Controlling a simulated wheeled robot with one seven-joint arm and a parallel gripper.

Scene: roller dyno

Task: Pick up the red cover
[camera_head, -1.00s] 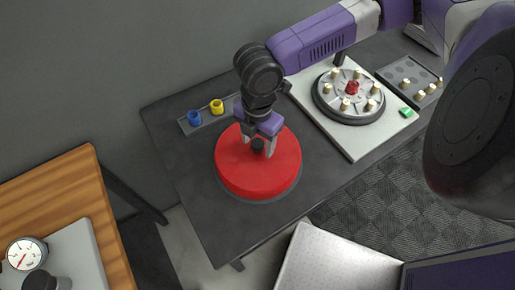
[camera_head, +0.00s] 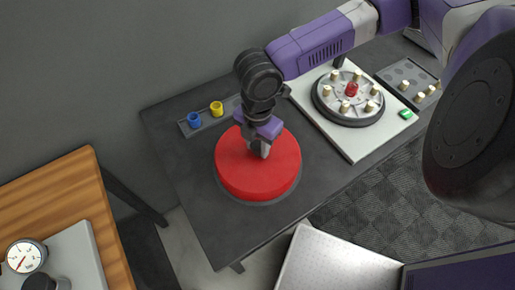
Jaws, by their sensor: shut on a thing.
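The red cover (camera_head: 240,180) is a wide, round red disc. It lies flat on a slightly larger dark round base on the dark table (camera_head: 190,210). My gripper (camera_head: 261,152) points down over the middle of the cover. Its fingers are shut on the small dark knob at the cover's centre; the fingers hide the knob. The cover still appears to rest on its base.
A blue cup (camera_head: 194,120) and a yellow cup (camera_head: 217,108) stand in a grey tray behind the cover. To the right, a white board (camera_head: 352,148) carries a round plate (camera_head: 330,112) with several pegs and a red centre piece (camera_head: 351,89). A wooden table (camera_head: 65,190) is at left.

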